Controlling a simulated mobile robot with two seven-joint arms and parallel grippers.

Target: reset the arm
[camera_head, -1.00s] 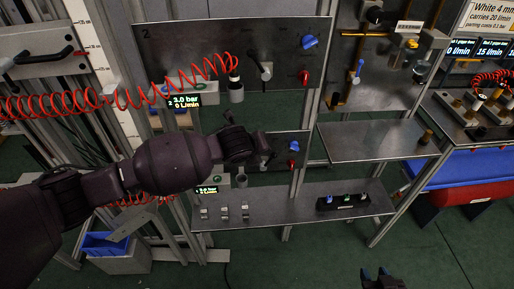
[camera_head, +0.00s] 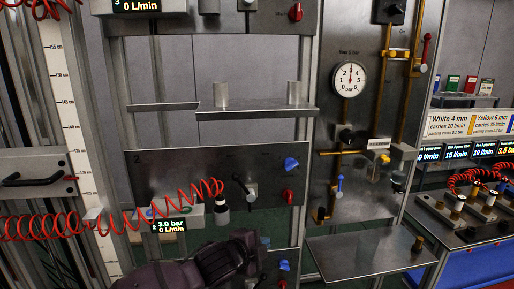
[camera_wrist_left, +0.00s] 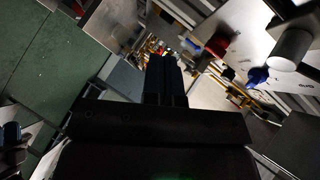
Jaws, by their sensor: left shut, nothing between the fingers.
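My left arm comes in along the bottom of the head view, in front of the lower panels. Its gripper (camera_head: 256,266) is at the lower middle, low in the picture, and its fingertips are hard to make out there. In the left wrist view the fingers of my left gripper (camera_wrist_left: 166,80) are together and hold nothing. A red knob (camera_wrist_left: 218,43), a blue knob (camera_wrist_left: 257,75) and a pale cylinder (camera_wrist_left: 290,48) show beyond the fingers, apart from them. My right gripper does not show in the head view.
The panel marked 2 (camera_head: 165,180) carries a blue knob (camera_head: 291,163), a red knob (camera_head: 288,195) and a lever. A red coiled hose (camera_head: 120,222) runs to it from the left. A shelf (camera_head: 350,252) juts out at the right. A pressure gauge (camera_head: 350,79) is above.

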